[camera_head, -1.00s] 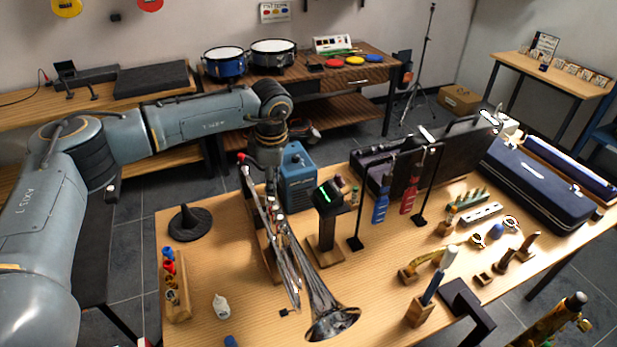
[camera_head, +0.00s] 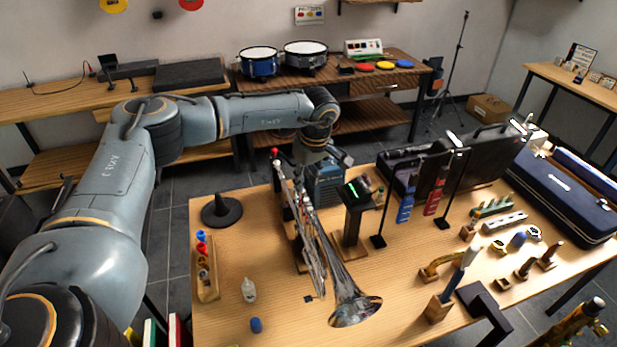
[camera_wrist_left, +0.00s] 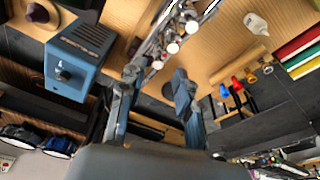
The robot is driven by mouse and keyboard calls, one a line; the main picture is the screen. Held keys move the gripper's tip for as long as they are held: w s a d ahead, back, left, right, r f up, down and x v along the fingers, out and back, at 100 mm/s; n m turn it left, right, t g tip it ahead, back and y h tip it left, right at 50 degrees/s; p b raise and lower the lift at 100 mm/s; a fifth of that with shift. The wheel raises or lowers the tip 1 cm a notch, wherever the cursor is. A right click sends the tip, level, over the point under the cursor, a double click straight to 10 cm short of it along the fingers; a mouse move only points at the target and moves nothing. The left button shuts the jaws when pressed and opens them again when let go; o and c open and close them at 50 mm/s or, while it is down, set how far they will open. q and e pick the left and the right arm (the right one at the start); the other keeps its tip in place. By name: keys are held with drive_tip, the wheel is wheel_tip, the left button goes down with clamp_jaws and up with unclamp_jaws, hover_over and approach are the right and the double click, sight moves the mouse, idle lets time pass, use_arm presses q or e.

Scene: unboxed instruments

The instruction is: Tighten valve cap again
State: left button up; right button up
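A silver trumpet (camera_head: 318,258) rests on a wooden stand on the table, its bell toward the front. In the left wrist view its valves with pale and reddish caps (camera_wrist_left: 172,48) lie just beyond the fingertips. I cannot tell which cap is loose. My left gripper (camera_wrist_left: 157,76) has its two fingers apart, with nothing between them. In the head view the left gripper (camera_head: 333,156) is above the back of the table, by the blue box (camera_head: 326,188), and partly hidden. My right gripper is not in view.
The table's front left is mostly clear.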

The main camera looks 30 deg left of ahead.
sight(304, 193)
use_arm(q)
drive_tip(key=f, duration=0.1)
drive_tip(key=f+b, duration=0.2)
drive_tip(key=f, duration=0.1)
drive_tip(key=shift+w+a, duration=0.15)
drive_tip(key=shift+a, duration=0.15)
drive_tip(key=shift+w+a+f+b, duration=0.1)
drive_tip(key=shift+a+f+b, duration=0.1)
drive_tip(key=shift+f+b, duration=0.5)
drive_tip(key=shift+w+a+f+b, duration=0.15)
drive_tip(key=shift+f+b, duration=0.2)
drive_tip(key=shift+f, duration=0.5)
drive_tip(key=shift+s, duration=0.1)
clamp_jaws()
